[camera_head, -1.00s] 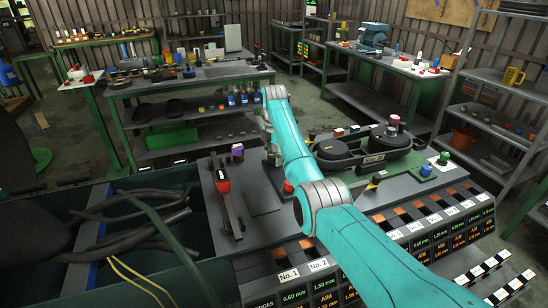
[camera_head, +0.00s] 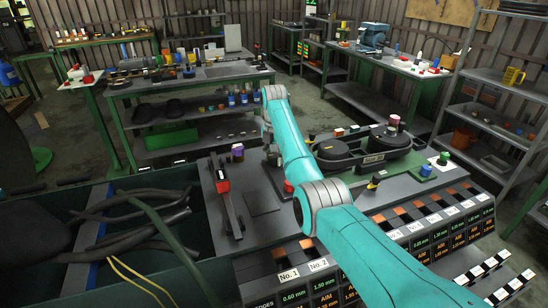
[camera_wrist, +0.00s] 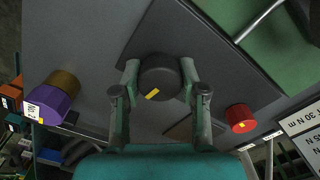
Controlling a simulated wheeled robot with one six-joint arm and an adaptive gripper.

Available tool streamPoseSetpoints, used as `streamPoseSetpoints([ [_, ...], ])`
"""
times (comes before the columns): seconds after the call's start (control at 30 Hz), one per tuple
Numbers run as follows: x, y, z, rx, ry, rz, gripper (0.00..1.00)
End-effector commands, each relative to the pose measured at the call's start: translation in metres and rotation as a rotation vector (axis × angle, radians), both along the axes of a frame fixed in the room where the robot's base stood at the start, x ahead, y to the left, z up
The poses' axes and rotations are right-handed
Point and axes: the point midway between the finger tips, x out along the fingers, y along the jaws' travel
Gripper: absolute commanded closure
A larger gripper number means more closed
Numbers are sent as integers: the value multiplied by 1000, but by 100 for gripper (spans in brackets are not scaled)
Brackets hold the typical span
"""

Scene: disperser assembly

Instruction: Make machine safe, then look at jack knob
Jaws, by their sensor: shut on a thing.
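My gripper (camera_wrist: 160,72) is shut on a dark round knob (camera_wrist: 162,84) with a yellow mark, one finger on each side of it. In the head view my gripper is small and mostly hidden behind my teal arm, over the grey machine top. A red round knob or button (camera_wrist: 242,118) stands to the right of my gripper in the wrist view; a red one also shows beside my arm in the head view (camera_head: 288,187). Another black knob with a yellow mark (camera_head: 376,180) stands right of my arm. I cannot tell which one is the jack knob.
A purple piece (camera_wrist: 48,103) stands left of my gripper. Cables (camera_head: 125,225) fill the left trough.

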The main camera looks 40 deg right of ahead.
Motion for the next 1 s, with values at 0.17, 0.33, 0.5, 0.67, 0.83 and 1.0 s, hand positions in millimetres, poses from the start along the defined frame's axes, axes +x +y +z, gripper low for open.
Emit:
streamPoseSetpoints([
  [0.17,0,0,-1,0,0,-1,33],
  [0.33,0,0,0,0,0,-1,33],
  [0.5,0,0,3,-1,-1,-1,33],
  [0.67,1,0,21,-1,-3,-1,33],
  [0.83,1,0,49,-2,-2,-1,33],
  [1.0,0,0,68,-1,-1,-1,33],
])
